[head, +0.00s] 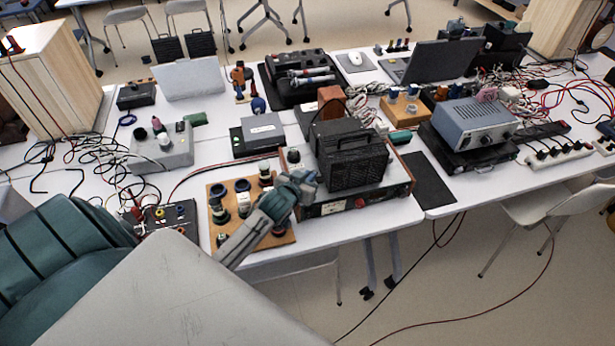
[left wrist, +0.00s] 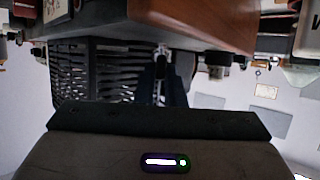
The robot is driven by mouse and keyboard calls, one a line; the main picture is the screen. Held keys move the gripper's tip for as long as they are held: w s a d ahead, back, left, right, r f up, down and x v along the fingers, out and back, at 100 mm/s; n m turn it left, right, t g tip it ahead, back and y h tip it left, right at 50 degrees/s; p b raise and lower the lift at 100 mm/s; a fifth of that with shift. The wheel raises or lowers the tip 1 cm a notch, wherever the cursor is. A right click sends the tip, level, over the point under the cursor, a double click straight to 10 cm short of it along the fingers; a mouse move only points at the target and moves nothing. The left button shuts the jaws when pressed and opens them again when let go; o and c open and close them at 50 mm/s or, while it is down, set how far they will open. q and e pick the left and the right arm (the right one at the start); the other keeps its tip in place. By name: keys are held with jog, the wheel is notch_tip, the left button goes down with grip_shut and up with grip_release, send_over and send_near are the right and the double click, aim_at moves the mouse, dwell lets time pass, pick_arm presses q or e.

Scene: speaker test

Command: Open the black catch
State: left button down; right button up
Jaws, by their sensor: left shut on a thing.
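My left gripper (head: 306,184) reaches in from the left to the near left corner of a black vented case (head: 356,162). The case sits on a wide wood-sided unit (head: 398,184). In the left wrist view the dark fingers (left wrist: 163,82) are closed together on something small at the edge of the case, beside its slotted side (left wrist: 92,75). It appears to be the black catch, but the fingers hide most of it. I cannot tell how far the catch is turned. My right gripper is not in view.
A wooden board (head: 281,238) with several knobs lies under my left arm. A grey box (head: 263,134) stands behind. A blue-grey meter (head: 474,122) is to the right. A black mat (head: 428,178) and bare table (head: 408,212) lie right of the case. Cables cover much of the tables.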

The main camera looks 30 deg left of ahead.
pick_arm(q)
jog(key=shift+y, duration=0.4)
jog(key=shift+d+n, duration=0.15)
jog(key=shift+n, duration=0.25)
jog(key=shift+w+f+n+y+b, duration=0.1)
jog(key=shift+n+y+b, duration=0.5)
jog(key=shift+y, duration=0.3)
jog(key=n+g+y+b, duration=0.2)
jog(key=y+b, duration=0.1)
jog(key=n+y+b, duration=0.1)
jog(key=n+b, duration=0.1)
jog(key=shift+w+d+g, duration=0.1)
jog(key=shift+d+g, duration=0.2)
jog(key=shift+g, duration=0.1)
jog(key=shift+n+g+y+b, duration=0.3)
jog(key=shift+n+y+b, duration=0.2)
jog(key=shift+b, duration=0.3)
jog(key=shift+n+g+y+b, duration=0.3)
jog(key=shift+n+g+y, duration=0.1)
jog(key=shift+r, duration=0.2)
